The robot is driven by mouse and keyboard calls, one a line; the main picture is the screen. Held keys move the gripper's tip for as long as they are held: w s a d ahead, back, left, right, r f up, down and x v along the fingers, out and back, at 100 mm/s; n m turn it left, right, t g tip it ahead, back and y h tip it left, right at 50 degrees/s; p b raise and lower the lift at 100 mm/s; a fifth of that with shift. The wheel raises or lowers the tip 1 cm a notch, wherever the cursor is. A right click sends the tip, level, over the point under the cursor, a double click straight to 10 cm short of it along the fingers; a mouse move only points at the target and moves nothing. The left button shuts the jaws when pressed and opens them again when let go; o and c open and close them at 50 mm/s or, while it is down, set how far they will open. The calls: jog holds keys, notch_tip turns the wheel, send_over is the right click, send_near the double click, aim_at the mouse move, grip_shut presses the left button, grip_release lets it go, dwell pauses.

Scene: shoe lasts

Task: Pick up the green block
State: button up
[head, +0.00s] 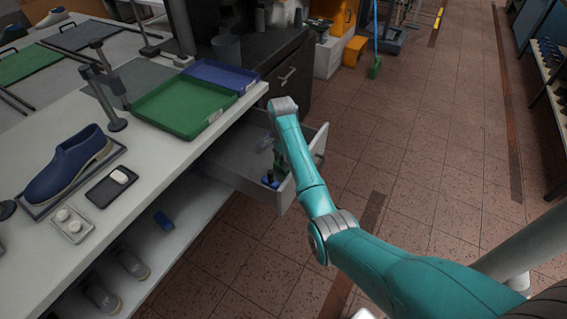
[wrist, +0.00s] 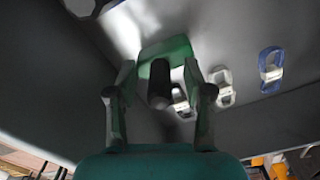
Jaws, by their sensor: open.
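The green block (wrist: 172,47) shows in the wrist view just beyond my fingertips, inside the open drawer. A dark rounded post-like shape (wrist: 158,82) stands in front of part of it. My gripper (wrist: 159,78) is open, with one finger on each side of that shape and the near edge of the block. I cannot tell whether the fingers touch it. In the head view my arm reaches down into the drawer (head: 231,169) and hides much of the gripper and block.
A blue piece (wrist: 270,68) and a grey-white piece (wrist: 222,88) lie to the right in the drawer. The drawer walls stand close around my gripper. A green tray (head: 185,107), a blue tray (head: 222,75) and a blue shoe (head: 70,167) sit on the bench (head: 150,160).

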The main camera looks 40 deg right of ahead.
jog(key=shift+f, duration=0.25)
grip_shut()
jog(key=shift+r, duration=0.15)
